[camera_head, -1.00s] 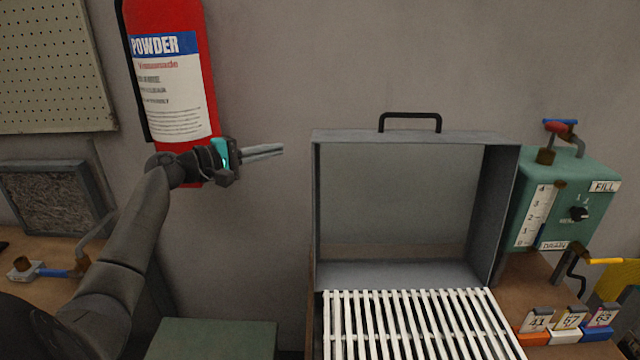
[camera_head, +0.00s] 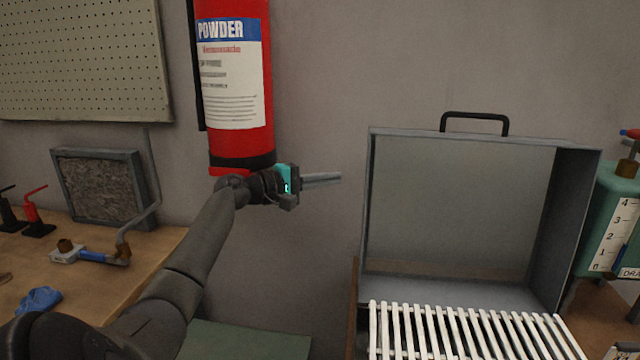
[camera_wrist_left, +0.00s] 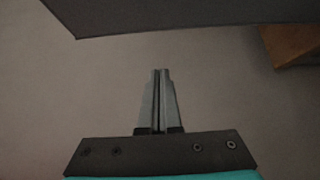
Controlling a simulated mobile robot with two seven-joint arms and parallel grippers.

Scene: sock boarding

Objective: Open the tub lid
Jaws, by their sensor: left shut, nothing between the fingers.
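A grey metal lid (camera_head: 578,205) with a black handle (camera_head: 475,115) on its top edge stands raised, its hollow inside facing me. White slats (camera_head: 450,335) lie below and in front of it; the tub's lower part is mostly out of the picture. My left gripper (camera_head: 338,179) is shut and empty, pointing right, left of the lid and apart from it in the picture. Its closed fingers also show in the left wrist view (camera_wrist_left: 161,72), against a plain wall. My right gripper is not in view.
A red fire extinguisher (camera_head: 240,145) hangs just behind and above my left wrist. A wooden bench (camera_head: 150,265) with a framed panel (camera_head: 105,185) and a blue cloth (camera_head: 38,300) is at left. A green-grey surface (camera_head: 250,342) lies low between bench and tub. A green gauge box (camera_head: 615,215) is at right.

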